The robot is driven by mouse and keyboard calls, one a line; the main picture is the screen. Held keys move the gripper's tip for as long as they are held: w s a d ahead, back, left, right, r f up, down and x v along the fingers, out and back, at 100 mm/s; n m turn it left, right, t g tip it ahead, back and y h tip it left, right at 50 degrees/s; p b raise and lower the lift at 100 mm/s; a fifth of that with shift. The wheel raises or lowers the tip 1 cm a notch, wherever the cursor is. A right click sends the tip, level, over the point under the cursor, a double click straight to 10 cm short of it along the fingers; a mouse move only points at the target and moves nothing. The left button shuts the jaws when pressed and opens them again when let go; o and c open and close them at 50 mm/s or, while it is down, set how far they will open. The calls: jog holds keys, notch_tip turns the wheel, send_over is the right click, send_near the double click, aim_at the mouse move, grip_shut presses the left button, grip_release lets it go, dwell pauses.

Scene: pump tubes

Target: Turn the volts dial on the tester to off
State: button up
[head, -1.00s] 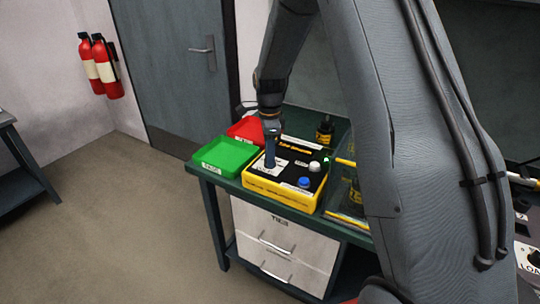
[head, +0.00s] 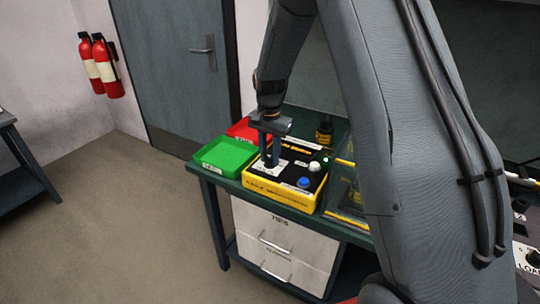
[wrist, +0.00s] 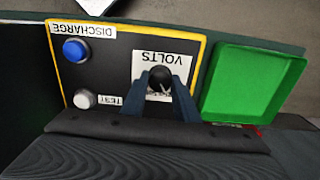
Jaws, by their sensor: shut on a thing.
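The tester is a yellow box with a black top (head: 285,178) on the green bench. Its volts dial (wrist: 160,76) is a black knob on a white label marked VOLTS in the wrist view. My gripper (wrist: 165,82) is shut on the dial, with one blue-grey finger on each side of it. In the head view my gripper (head: 269,160) points down onto the left part of the tester, and its fingers hide the dial. The dial's pointer and most of its scale are hidden, so its setting cannot be read.
A blue DISCHARGE button (wrist: 75,50) and a white TEST button (wrist: 84,98) sit on the same panel. A green tray (head: 225,155) and a red tray (head: 246,128) stand left of the tester. A dark bottle (head: 324,130) stands behind.

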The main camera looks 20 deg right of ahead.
aim_at(270, 158)
jog(key=n, duration=0.7)
jog(key=shift+w+r, duration=0.1)
dwell(0.5)
jog(key=o, duration=1.1)
jog(key=shift+c, duration=0.2)
jog(key=shift+r+b, duration=0.9)
jog(key=shift+r, duration=2.95)
jog(key=s+f+n+t, duration=0.1)
jog(key=s+f+n, duration=0.1)
jog(key=s, duration=2.5)
jog(key=shift+f, duration=0.65)
